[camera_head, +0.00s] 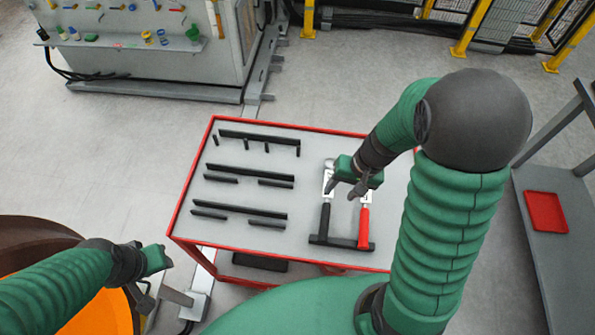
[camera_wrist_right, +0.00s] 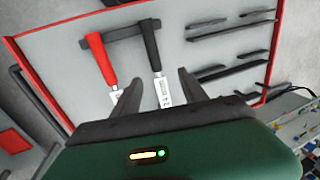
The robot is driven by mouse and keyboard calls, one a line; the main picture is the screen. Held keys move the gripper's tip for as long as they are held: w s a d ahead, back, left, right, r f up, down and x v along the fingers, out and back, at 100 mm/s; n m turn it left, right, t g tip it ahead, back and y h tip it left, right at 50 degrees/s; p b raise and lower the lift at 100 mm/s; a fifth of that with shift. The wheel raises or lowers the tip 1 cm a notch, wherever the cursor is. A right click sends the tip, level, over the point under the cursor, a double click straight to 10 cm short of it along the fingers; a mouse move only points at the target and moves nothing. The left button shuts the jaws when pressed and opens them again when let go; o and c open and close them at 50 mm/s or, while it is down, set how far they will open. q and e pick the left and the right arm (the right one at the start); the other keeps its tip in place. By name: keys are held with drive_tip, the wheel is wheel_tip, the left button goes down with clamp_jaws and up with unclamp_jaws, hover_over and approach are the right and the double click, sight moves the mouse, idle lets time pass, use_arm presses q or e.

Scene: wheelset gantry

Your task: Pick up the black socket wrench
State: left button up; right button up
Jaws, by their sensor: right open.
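The black-handled wrench (camera_head: 325,216) lies on the grey top of the red-rimmed table, with its pale metal shaft pointing away from me. It also shows in the right wrist view (camera_wrist_right: 150,45), its shaft running between my fingers. A similar red-handled tool (camera_head: 364,225) lies to its right; in the wrist view it is on the left (camera_wrist_right: 101,60). My right gripper (camera_head: 344,191) is open above the metal ends of both tools, hiding part of them. Its fingers (camera_wrist_right: 158,80) appear on either side of the black tool's shaft, apart from it. My left gripper (camera_head: 152,284) hangs left of the table.
A black bar (camera_head: 338,244) lies across the handle ends. Several black rails and pegs (camera_head: 250,172) fill the table's left half. A red tray (camera_head: 546,211) sits on a grey bench at right. A machine cabinet (camera_head: 150,50) stands behind.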

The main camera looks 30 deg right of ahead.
drive_tip(key=b, duration=0.2)
approach(324, 212)
drive_tip(key=d+f, duration=0.1)
drive_tip(key=f, duration=0.1)
drive_tip(key=x, duration=0.5)
drive_tip(key=shift+w+a+f+b, duration=0.15)
drive_tip(key=shift+w+b, duration=0.15)
drive_tip(key=shift+b, duration=0.05)
drive_tip(key=a+f, duration=0.2)
drive_tip(key=f, duration=0.1)
drive_tip(key=shift+f+b, duration=0.25)
drive_tip(key=shift+b, duration=0.1)
drive_tip(key=shift+d+f, duration=0.15)
drive_tip(key=shift+f, duration=0.15)
drive_tip(key=shift+w+d+f, duration=0.15)
drive_tip(key=shift+w+d, duration=0.05)
drive_tip(key=shift+d, duration=0.6)
drive_tip(key=shift+c, duration=2.2)
drive_tip(key=shift+a, duration=0.15)
drive_tip(key=shift+c, duration=1.2)
drive_tip(key=shift+a, duration=0.45)
clamp_jaws()
drive_tip(key=shift+a, duration=0.15)
use_arm(q)
drive_tip(key=shift+s+d+f, duration=0.3)
drive_tip(key=shift+f, duration=0.35)
drive_tip(key=shift+s+d+f, duration=0.25)
drive_tip(key=shift+f, duration=0.35)
